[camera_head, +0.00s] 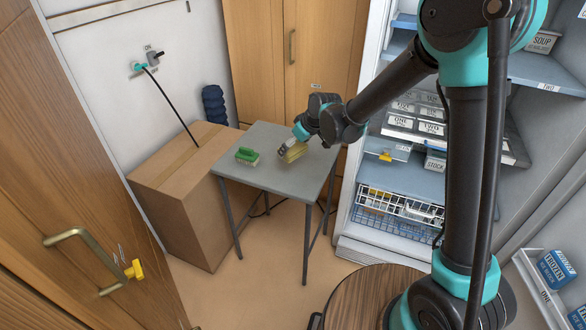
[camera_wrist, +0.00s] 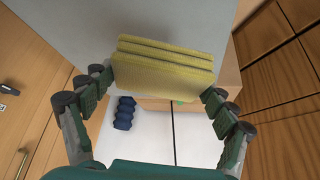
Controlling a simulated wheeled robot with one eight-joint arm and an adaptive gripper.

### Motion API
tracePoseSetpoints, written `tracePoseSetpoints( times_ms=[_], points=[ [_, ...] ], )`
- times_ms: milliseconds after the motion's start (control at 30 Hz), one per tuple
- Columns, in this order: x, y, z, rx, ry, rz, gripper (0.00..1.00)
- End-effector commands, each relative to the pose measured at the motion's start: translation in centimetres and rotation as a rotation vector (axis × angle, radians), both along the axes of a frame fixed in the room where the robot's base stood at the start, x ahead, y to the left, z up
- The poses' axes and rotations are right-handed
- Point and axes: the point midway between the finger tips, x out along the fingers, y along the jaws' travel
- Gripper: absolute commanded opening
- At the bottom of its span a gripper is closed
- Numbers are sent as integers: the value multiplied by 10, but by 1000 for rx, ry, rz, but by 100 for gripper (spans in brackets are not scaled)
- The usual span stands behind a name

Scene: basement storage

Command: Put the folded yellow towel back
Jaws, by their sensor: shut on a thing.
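The folded yellow towel (camera_head: 294,153) is at the grey table, toward the right of its top, and looks slightly tilted. My gripper (camera_head: 288,147) reaches it from above and is shut on it. In the wrist view the towel (camera_wrist: 165,65) shows stacked folds between the two fingers of my gripper (camera_wrist: 155,98). I cannot tell whether its lower edge touches the table. The small grey table (camera_head: 262,180) stands on thin legs before the wooden cabinet.
A green brush (camera_head: 247,155) lies on the table's left part. A large cardboard box (camera_head: 180,215) stands left of the table. The open fridge-like shelf unit (camera_head: 400,178), with labelled bins and a wire basket (camera_head: 400,207), is at the right. A dark blue rolled object (camera_head: 214,104) stands behind the box.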

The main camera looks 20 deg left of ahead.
Motion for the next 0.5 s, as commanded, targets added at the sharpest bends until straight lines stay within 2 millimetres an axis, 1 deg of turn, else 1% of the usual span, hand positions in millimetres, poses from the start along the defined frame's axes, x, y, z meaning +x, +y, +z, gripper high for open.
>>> tracePoseSetpoints(
  times_ms=[33, 100, 200, 300, 500],
  points=[
    [0, 0, -14, 0, 0, 0, 54],
    [1, 0, -29, 0, 0, 0, 54],
    [0, 0, -46, 0, 0, 0, 54],
    [1, 0, -55, 0, 0, 0, 54],
    [0, 0, -66, 0, 0, 0, 54]
  ],
)
